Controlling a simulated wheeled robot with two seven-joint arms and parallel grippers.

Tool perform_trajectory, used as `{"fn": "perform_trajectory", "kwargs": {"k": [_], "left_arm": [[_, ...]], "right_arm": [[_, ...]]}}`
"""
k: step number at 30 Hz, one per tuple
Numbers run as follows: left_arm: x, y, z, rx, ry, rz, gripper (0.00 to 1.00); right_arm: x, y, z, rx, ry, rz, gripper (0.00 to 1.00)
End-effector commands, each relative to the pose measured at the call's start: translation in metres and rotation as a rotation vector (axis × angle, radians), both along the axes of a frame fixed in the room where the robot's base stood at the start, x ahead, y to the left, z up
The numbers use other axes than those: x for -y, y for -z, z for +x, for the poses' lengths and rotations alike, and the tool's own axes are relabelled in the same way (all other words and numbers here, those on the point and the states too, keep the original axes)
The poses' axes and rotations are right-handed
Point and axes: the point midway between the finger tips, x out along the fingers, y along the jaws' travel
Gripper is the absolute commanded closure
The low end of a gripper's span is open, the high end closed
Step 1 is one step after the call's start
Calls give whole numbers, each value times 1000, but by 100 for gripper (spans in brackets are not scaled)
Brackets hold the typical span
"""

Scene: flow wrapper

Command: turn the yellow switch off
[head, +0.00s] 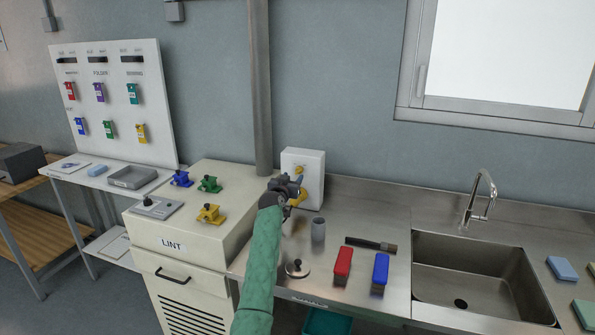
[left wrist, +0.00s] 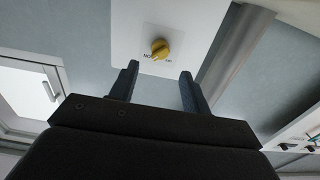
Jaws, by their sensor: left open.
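The yellow switch (head: 299,170) is a small round knob on the upper front of a white wall box (head: 316,170). In the left wrist view the yellow switch (left wrist: 160,48) sits on the white panel, with dark lettering at its sides that I cannot fully read. My left gripper (head: 294,188) is in front of the box and hides part of it. In the left wrist view my gripper's two fingers (left wrist: 160,73) are spread with nothing between them, and the knob appears beyond their tips, apart from them. My right gripper is not in view.
A yellow piece (head: 300,198) shows beside the gripper; its attachment is unclear. A grey pipe (head: 260,90) rises left of the box.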

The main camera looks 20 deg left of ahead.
Motion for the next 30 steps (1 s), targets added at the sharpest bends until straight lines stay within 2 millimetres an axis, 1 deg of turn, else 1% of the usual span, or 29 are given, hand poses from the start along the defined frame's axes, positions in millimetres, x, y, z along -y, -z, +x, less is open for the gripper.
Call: {"fn": "perform_trajectory", "kwargs": {"k": [1,6,12,18,26,27,29,30], "left_arm": [[0,-4,8,-1,0,-2,53],[1,-3,31,-1,0,-3,53],[1,-1,50,-1,0,-1,53],[2,0,57,0,0,-2,53],[2,0,58,0,0,-1,53],[2,0,58,0,0,-1,60],[2,0,58,0,0,-1,72],[2,0,58,0,0,-1,80]], "right_arm": [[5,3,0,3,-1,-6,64],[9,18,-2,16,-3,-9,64],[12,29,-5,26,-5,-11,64],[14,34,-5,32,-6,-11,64],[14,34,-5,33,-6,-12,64],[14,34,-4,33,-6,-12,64],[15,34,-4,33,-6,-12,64],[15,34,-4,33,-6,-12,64]]}}
